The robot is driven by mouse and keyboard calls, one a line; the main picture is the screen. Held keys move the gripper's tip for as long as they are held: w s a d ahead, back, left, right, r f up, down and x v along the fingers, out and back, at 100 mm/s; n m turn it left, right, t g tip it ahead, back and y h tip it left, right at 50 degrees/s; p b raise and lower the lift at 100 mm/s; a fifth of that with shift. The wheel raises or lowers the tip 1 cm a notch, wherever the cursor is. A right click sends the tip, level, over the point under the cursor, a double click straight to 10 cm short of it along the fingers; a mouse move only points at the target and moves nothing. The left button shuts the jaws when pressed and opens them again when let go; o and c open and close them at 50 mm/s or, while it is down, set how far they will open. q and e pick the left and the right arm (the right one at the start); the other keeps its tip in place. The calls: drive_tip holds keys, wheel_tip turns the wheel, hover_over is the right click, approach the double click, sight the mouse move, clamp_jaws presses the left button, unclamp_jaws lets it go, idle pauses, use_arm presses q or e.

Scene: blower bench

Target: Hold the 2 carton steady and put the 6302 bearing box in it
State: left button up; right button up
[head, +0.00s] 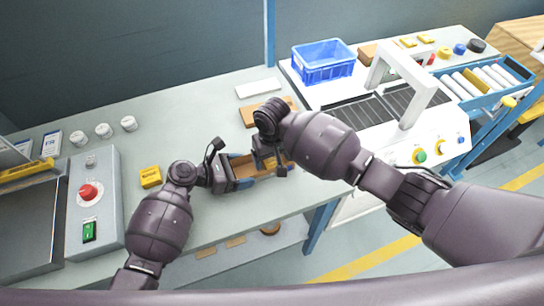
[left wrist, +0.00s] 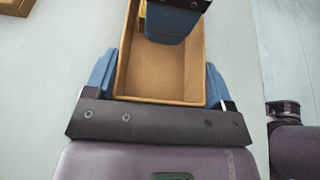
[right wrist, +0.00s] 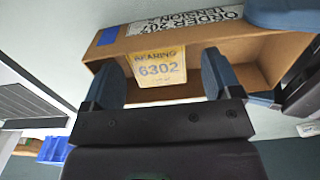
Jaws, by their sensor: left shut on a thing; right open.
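The open brown carton (left wrist: 160,78) sits on the bench in front of me; it also shows in the head view (head: 243,167). Its printed label (right wrist: 185,24) is only partly readable. My left gripper (left wrist: 160,60) is shut on the carton, one finger outside each long side wall. The yellow 6302 bearing box (right wrist: 159,68) is inside the carton, at its end away from my left gripper. My right gripper (right wrist: 162,60) is open, fingers apart on either side of the bearing box and reaching into the carton. Whether the box rests on the carton floor is hidden.
Another yellow box (head: 150,177) stands on the bench left of my left gripper. A control box with a red button (head: 90,192) is at far left. A blue crate (head: 323,62) and a white roller machine (head: 410,85) stand to the right.

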wheel_tip(320, 180, up, 12)
drive_tip(key=shift+f, duration=0.25)
idle(0.4)
use_arm(q)
drive_tip(key=o, duration=0.9)
